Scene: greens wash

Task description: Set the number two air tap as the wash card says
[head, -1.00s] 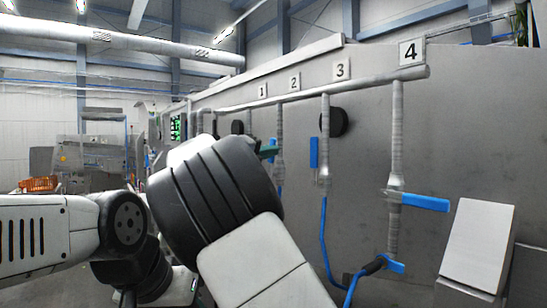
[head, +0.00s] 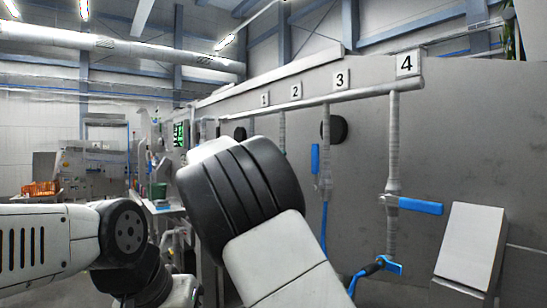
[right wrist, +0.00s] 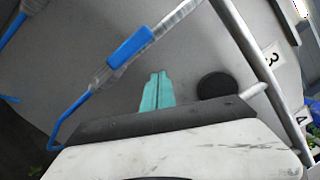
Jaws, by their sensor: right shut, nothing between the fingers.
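The number 2 sign (head: 296,90) hangs above the pipe rail, and its drop pipe (head: 282,130) runs down behind my right arm. Its tap handle is hidden in the head view. In the right wrist view, a blue handle (right wrist: 130,47), which looks like tap two's, lies along its grey pipe with a blue hose below. My right gripper (right wrist: 157,83) has its teal fingers shut and empty, beside that handle and apart from it in the picture. My right gripper is hidden behind its arm in the head view. My left gripper is out of view. No readable wash card shows.
Tap three's blue handle (head: 315,158) hangs along its pipe; tap four's handle (head: 420,206) sticks out sideways. A black disc (right wrist: 215,85) sits on the wall near pipe three. A slanted white panel (head: 470,245) stands at right. An orange basket (head: 41,188) is far left.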

